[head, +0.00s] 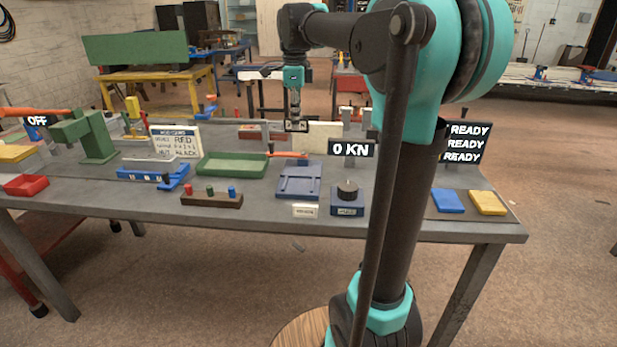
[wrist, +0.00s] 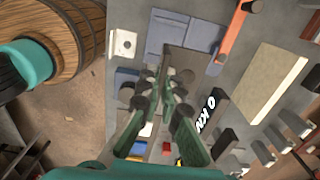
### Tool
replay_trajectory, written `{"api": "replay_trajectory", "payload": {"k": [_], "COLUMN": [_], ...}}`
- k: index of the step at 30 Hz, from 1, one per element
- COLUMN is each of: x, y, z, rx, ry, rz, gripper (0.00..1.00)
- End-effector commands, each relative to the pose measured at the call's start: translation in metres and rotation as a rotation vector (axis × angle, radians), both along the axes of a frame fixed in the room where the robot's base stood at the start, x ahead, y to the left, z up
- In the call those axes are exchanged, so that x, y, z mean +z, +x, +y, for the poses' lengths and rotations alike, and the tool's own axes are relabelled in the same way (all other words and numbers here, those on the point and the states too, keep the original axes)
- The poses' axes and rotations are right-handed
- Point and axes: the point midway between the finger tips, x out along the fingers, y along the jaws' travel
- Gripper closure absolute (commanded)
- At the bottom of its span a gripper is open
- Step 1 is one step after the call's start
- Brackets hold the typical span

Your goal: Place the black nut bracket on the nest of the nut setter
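My gripper (head: 295,122) hangs fingers-down over the back middle of the bench, by a cream block (head: 318,137). In the wrist view its fingers (wrist: 163,85) point over the blue fixture, with a narrow dark shape between or behind the tips. A small dark piece (head: 297,127) shows at the fingertips in the head view; I cannot tell whether it is the black nut bracket or whether it is gripped. I cannot identify the nut setter and its nest for sure; a blue block with a dark round knob (head: 347,190) sits at the front, below the 0 KN display (head: 351,149).
A blue fixture (head: 299,180), green tray (head: 231,165) and wooden peg rack (head: 212,199) stand along the front. A green press (head: 88,135) and colour sign (head: 175,142) are at left. Blue (head: 447,201) and yellow (head: 487,203) plates lie at right. Grey posts stand behind the 0 KN display.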

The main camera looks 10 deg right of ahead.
Motion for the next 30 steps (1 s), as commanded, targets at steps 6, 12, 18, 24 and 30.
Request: {"api": "replay_trajectory", "payload": {"k": [6,12,18,24,30], "x": [-0.049,-0.098,-0.139,-0.155,-0.18], "y": [0.0,0.0,0.0,0.0,0.0], "z": [0.0,0.0,0.0,0.0,0.0], "rx": [0.0,0.0,0.0,0.0,0.0], "ry": [0.0,0.0,0.0,0.0,0.0], "rz": [0.0,0.0,0.0,0.0,0.0], "gripper": [1.0,1.0,1.0,1.0,1.0]}}
